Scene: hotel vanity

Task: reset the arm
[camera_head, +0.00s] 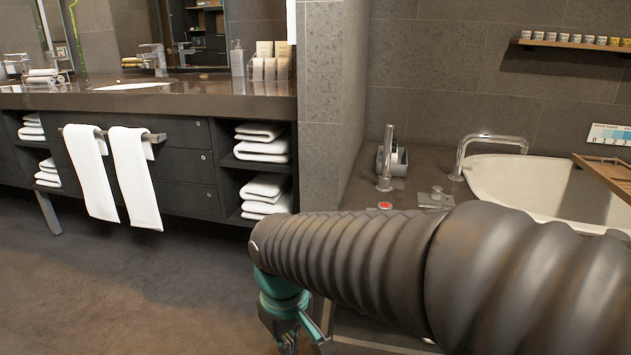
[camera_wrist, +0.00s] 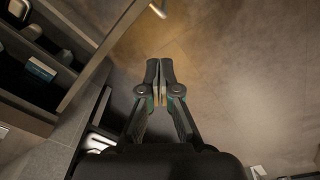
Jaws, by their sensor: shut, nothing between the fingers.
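My gripper (camera_wrist: 160,72) shows in the wrist view with its two dark fingers together and nothing between them. It points down over the bare brown floor. In the head view my arm reaches in from the right, covered in a dark ribbed sleeve. My gripper hangs at the lower middle there, cut off by the bottom edge, with its fingertips hidden.
The dark vanity (camera_head: 190,103) stands at the left, with white towels (camera_head: 133,175) on its rail. A white bathtub (camera_head: 530,184) with a chrome faucet (camera_head: 490,141) is behind my arm. In the wrist view an open drawer (camera_wrist: 62,88) lies left. The floor (camera_head: 110,280) is clear.

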